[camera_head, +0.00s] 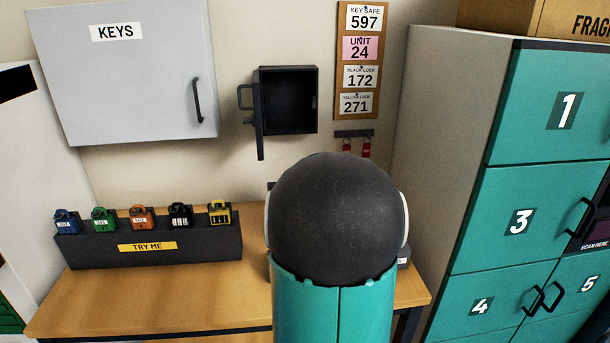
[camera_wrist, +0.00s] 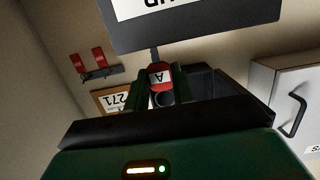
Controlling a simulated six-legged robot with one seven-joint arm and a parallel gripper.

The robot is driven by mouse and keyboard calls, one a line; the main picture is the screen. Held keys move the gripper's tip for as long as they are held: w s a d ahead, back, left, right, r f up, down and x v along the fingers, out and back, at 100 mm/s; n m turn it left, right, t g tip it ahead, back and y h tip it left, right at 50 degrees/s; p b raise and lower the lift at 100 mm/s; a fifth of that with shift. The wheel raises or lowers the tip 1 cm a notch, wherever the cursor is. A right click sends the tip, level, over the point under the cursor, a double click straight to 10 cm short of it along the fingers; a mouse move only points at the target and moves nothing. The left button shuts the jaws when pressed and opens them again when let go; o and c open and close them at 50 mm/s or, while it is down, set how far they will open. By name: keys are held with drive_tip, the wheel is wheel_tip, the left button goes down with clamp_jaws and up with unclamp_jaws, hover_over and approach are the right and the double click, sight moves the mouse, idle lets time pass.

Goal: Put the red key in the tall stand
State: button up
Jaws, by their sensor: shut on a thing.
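In the wrist view my gripper (camera_wrist: 160,88) is shut on a red key (camera_wrist: 160,74), whose red tag carries a white label with an A. The tag sits between the two green fingers. A dark board (camera_wrist: 190,36) with a white label is at the top of the wrist view, close beyond the key; I cannot tell whether it is part of the tall stand or whether the key touches it. In the head view my arm hides the gripper, the key and the middle of the bench.
The wooden bench (camera_head: 150,298) holds a dark TRY ME block (camera_head: 90,250) with several padlocks. A black key safe (camera_head: 290,98) hangs open on the wall. Two red tags (camera_head: 366,149) hang on a rack (camera_head: 355,133). A grey KEYS cabinet (camera_head: 130,85) and teal lockers (camera_head: 500,205) flank the bench.

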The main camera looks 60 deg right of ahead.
drive_tip(key=shift+f, duration=0.9)
idle(1.2)
drive_tip(key=o, duration=0.8)
drive_tip(key=shift+o, duration=0.2)
drive_tip(key=v, duration=0.8)
idle(0.5)
